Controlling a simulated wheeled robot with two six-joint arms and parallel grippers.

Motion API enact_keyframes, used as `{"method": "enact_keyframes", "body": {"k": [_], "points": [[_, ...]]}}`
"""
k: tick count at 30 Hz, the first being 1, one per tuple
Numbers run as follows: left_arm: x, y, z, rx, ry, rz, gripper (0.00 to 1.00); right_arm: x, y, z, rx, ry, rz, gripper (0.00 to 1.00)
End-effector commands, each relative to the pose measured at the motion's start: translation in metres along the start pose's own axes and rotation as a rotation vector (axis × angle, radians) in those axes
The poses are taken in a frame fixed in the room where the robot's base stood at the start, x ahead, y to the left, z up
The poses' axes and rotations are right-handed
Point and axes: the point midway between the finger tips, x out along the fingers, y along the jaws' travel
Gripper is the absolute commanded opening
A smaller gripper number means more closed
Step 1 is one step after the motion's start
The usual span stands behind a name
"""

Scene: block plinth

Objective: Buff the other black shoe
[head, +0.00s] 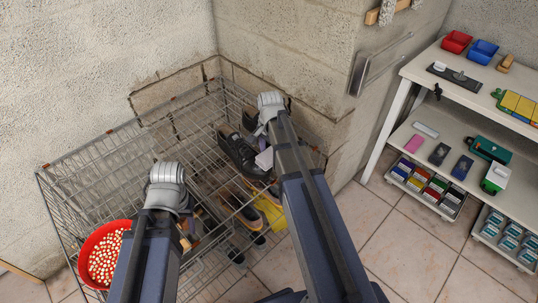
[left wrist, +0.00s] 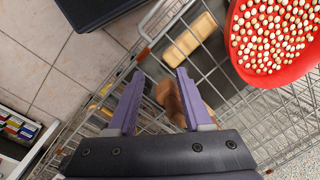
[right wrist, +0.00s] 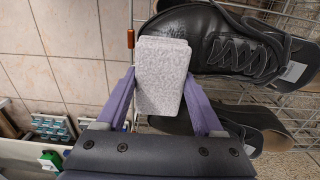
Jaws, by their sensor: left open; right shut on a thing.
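A black lace-up shoe (head: 240,152) lies on the wire rack; it fills the top of the right wrist view (right wrist: 225,45), with a pale tag near its heel. A second black shoe (right wrist: 255,125) lies below it in that view, partly hidden by my right gripper. My right gripper (right wrist: 165,100) is shut on a pale grey speckled block (right wrist: 162,75). The block overlaps the upper shoe's toe in view; I cannot tell whether they touch. My left gripper (left wrist: 158,85) is open and empty above the rack. A brown object (left wrist: 172,100) shows beyond its fingers, partly hidden.
A red bowl of pale pellets (head: 103,255) stands at the rack's left end. A tan block (left wrist: 188,40) lies near it. Orange-trimmed dark shoes (head: 238,203) and a yellow item (head: 270,210) are lower down. A white shelf unit (head: 415,72) stands right; tiled floor between is clear.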

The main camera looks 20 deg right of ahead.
Motion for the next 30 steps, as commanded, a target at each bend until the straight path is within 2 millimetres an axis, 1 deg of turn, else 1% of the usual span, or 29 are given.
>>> {"method": "enact_keyframes", "body": {"k": [5,13,23,30], "points": [[0.001,0.000,0.000,0.000,0.000,0.000,0.50,0.001,0.000,0.011,-0.003,-0.001,0.000,0.25],[0.003,0.000,0.000,0.000,0.000,0.000,0.50,0.003,0.000,0.034,-0.003,-0.003,0.000,0.25],[0.003,0.000,0.000,0.000,0.000,0.000,0.50,0.003,-0.001,0.041,-0.004,-0.007,0.000,0.25],[0.002,0.000,0.000,0.000,0.000,0.000,0.50,0.002,-0.001,0.058,-0.005,-0.006,0.000,0.25]]}}
